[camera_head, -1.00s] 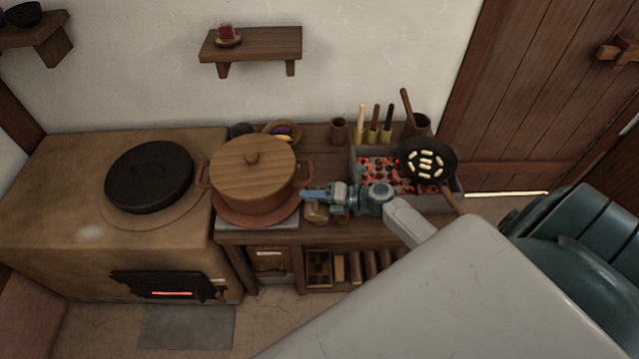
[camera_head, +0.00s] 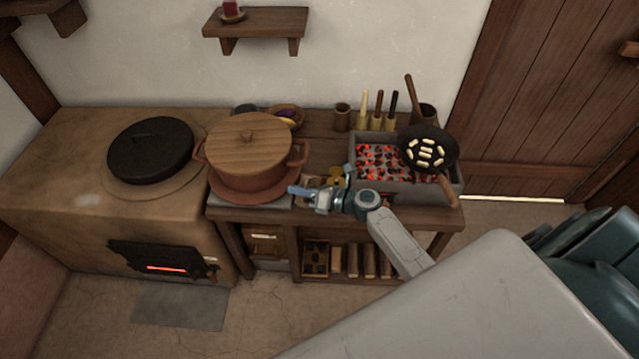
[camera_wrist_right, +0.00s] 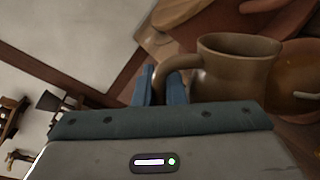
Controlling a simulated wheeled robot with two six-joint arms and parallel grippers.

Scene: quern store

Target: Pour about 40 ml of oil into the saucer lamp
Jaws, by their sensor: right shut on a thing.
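In the head view my right gripper (camera_head: 299,190) is over the front of the wooden bench, just right of the lidded clay pot. In the right wrist view this gripper (camera_wrist_right: 160,88) is shut on the handle of a brown clay jug (camera_wrist_right: 236,72). The jug's rim shows; its contents do not. A rounded orange-brown vessel (camera_wrist_right: 298,72) is close beside the jug; I cannot tell whether it is the saucer lamp. In the head view a small yellowish-brown thing (camera_head: 338,176) is just behind the gripper, too small to name. My left gripper is not in view.
The large clay pot (camera_head: 250,165) stands left of my gripper. A bed of glowing coals (camera_head: 385,162) is to the right, with a black pan (camera_head: 428,148) at its right end. Utensils in holders stand behind. A stove (camera_head: 60,190) is at the left.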

